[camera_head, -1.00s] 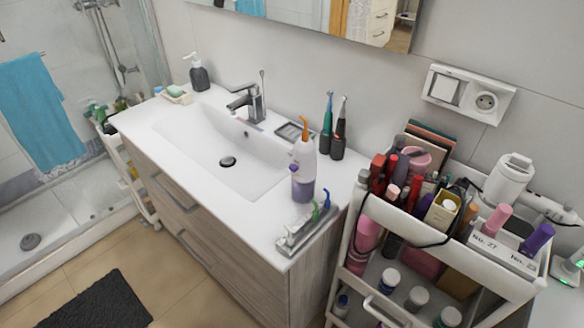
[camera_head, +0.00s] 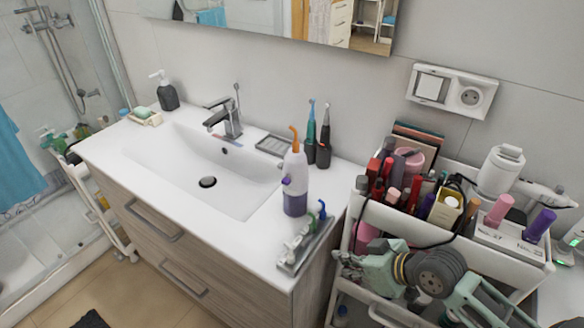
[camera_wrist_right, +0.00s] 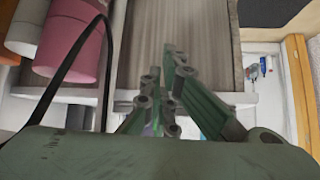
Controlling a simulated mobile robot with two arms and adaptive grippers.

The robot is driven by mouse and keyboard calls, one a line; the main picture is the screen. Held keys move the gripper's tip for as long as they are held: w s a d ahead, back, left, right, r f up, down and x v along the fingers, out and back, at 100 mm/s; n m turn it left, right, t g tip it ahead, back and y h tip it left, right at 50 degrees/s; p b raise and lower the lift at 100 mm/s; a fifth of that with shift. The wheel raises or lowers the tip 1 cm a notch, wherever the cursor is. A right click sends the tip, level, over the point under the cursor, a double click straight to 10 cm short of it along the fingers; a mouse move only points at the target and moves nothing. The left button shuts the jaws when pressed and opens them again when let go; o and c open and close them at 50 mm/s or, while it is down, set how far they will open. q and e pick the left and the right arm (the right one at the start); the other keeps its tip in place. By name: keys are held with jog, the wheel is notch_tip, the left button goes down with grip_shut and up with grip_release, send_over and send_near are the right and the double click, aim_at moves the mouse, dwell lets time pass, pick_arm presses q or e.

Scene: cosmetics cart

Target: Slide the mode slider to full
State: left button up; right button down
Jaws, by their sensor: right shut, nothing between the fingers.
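A water flosser (camera_head: 295,184) stands upright on the right part of the washbasin counter. It has a white upper body, a purple lower part and an orange tip. A small purple part shows on its left side; I cannot make out a mode slider. My right gripper (camera_head: 342,258) reaches in from the lower right, in front of the cart and below the counter top. It is apart from the flosser, to its lower right. In the right wrist view the fingers (camera_wrist_right: 160,68) are shut and empty, against the wood-grain cabinet (camera_wrist_right: 180,40). My left gripper is not in view.
A tray with coloured tips (camera_head: 305,242) lies at the counter's front right edge, near the flosser. Two electric toothbrushes (camera_head: 317,145) stand behind it. The crowded cosmetics cart (camera_head: 460,235) is right of the counter. The basin (camera_head: 215,165) is clear.

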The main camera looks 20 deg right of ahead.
notch_tip(320, 180, up, 9)
jog(key=w+a+n+t+y, duration=0.1)
jog(key=w+a+n+y, duration=0.1)
notch_tip(320, 180, up, 15)
jog(key=t+y+p, duration=0.3)
jog(key=p, duration=0.2)
send_over(286, 182)
jog(key=d, duration=0.1)
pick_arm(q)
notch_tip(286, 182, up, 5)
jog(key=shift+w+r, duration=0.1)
pick_arm(e)
jog(key=shift+n, duration=0.4)
jog(key=f, duration=0.4)
jog(key=shift+s+d+f, duration=0.1)
jog(key=shift+s+d, duration=0.1)
jog(key=shift+s, duration=0.15)
